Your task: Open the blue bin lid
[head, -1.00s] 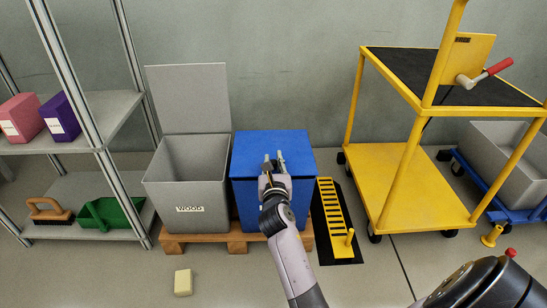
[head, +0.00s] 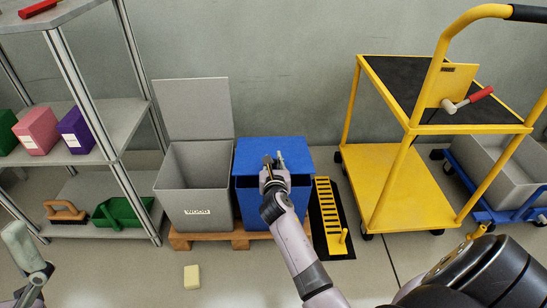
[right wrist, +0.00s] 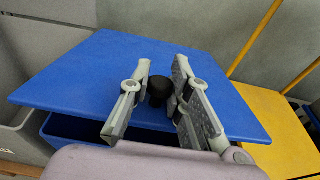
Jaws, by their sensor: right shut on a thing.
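The blue bin (head: 252,212) stands on a wooden pallet, with its blue lid (head: 298,152) over it. The lid's front edge is raised a little, and a dark gap shows under it. The lid (right wrist: 90,75) fills much of the right wrist view, with the open gap below its near edge. A black knob (right wrist: 160,88) stands on the lid. My right gripper (head: 273,160) is shut on the knob, one finger on each side, also in the right wrist view (right wrist: 162,85). Part of my left arm shows at the lower left of the head view; its jaws are unclear.
A grey bin (head: 190,205) labelled WOOD stands open to the left, its lid upright against the wall. A yellow ramp-like piece (head: 327,215) lies to the right, beside a yellow cart (head: 400,190). A shelf (head: 85,140) is at left. A pale block (head: 192,277) lies on the floor.

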